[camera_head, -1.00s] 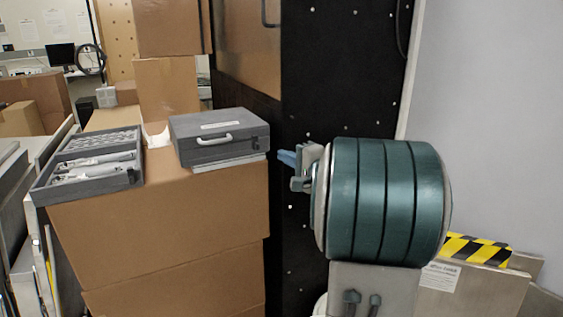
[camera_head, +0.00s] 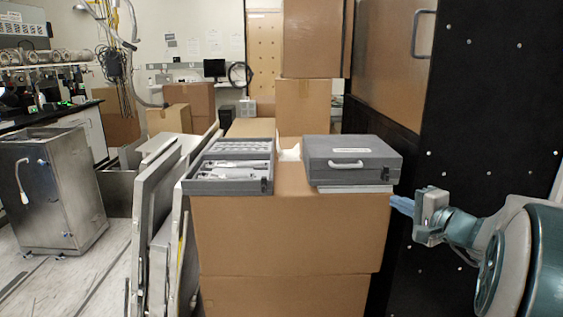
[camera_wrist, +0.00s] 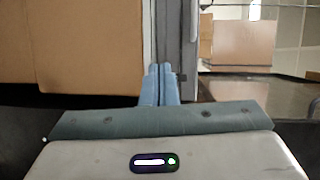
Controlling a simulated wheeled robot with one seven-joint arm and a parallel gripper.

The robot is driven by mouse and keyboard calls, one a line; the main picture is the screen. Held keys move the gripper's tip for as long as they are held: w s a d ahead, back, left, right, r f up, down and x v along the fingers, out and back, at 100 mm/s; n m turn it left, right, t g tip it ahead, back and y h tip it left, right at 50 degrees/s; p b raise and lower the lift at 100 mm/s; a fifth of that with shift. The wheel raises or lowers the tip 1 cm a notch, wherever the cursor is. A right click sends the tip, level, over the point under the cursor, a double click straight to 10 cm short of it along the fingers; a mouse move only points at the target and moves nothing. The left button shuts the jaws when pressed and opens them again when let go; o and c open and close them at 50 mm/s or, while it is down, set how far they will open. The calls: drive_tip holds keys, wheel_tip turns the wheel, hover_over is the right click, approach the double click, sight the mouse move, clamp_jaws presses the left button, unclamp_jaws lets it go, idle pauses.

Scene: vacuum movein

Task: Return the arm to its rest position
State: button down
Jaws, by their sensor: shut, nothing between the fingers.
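My gripper (camera_head: 401,205) is at the right in the head view, at the end of my teal and white arm. Its blue fingers point left, beside the right side of the stacked cardboard boxes and in front of the black panel. In the wrist view my gripper (camera_wrist: 160,70) shows its two blue fingers together and empty. Nothing is held. A grey closed case (camera_head: 352,160) and an open grey tool tray (camera_head: 228,187) rest on top of the cardboard box (camera_head: 290,235), apart from the gripper.
The black studded panel (camera_head: 470,110) stands close behind my arm. Flat panels (camera_head: 155,215) lean left of the boxes. A metal cabinet (camera_head: 48,190) stands at the far left, with some open floor (camera_head: 95,275) between it and the panels.

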drive_tip(key=s+a+f+n+g+y+p, duration=0.1)
drive_tip(key=s+a+n+g+p, duration=0.25)
drive_tip(key=s+a, duration=0.35)
drive_tip(key=s+a+f+n+g+p, duration=0.1)
drive_tip(key=s+a+n+g+p, duration=0.25)
drive_tip(key=a, duration=0.55)
drive_tip(key=s+n+g+h+p, duration=0.5)
drive_tip(key=s+n+h, duration=0.1)
drive_tip(key=s, duration=0.8)
drive_tip(key=shift+d+h, duration=0.3)
drive_tip(key=shift+h, duration=0.3)
drive_tip(key=shift+s+f, duration=0.1)
